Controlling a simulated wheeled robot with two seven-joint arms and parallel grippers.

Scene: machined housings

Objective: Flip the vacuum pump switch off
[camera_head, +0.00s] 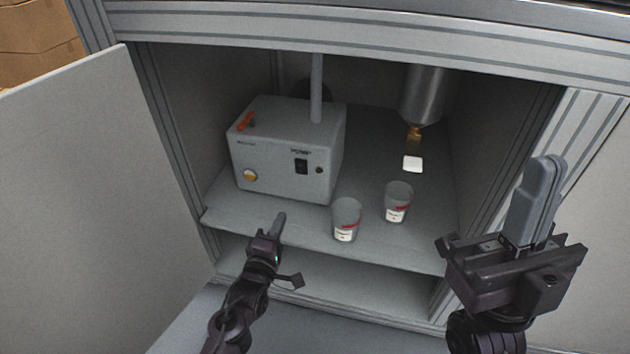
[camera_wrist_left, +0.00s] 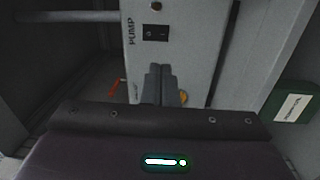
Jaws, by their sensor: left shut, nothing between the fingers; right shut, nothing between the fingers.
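The vacuum pump (camera_head: 270,168) is a grey box on the cabinet shelf. Its black rocker switch (camera_head: 301,167) is on the front face; it also shows in the left wrist view (camera_wrist_left: 155,33), beside the word PUMP. Which way the rocker is tipped is too small to tell. My left gripper (camera_head: 281,218) is shut and empty, in front of the pump, below the switch and apart from it. Its fingertips (camera_wrist_left: 160,68) show below the switch in the left wrist view. My right gripper (camera_head: 548,165) is shut and empty, in front of the cabinet's right post.
Two labelled cups, one nearer (camera_head: 346,222) and one farther (camera_head: 397,203), stand on the shelf right of the pump. A metal cylinder with a brass fitting (camera_head: 414,140) hangs above. The open door (camera_head: 85,200) is at left. A green labelled box (camera_wrist_left: 290,108) shows in the left wrist view.

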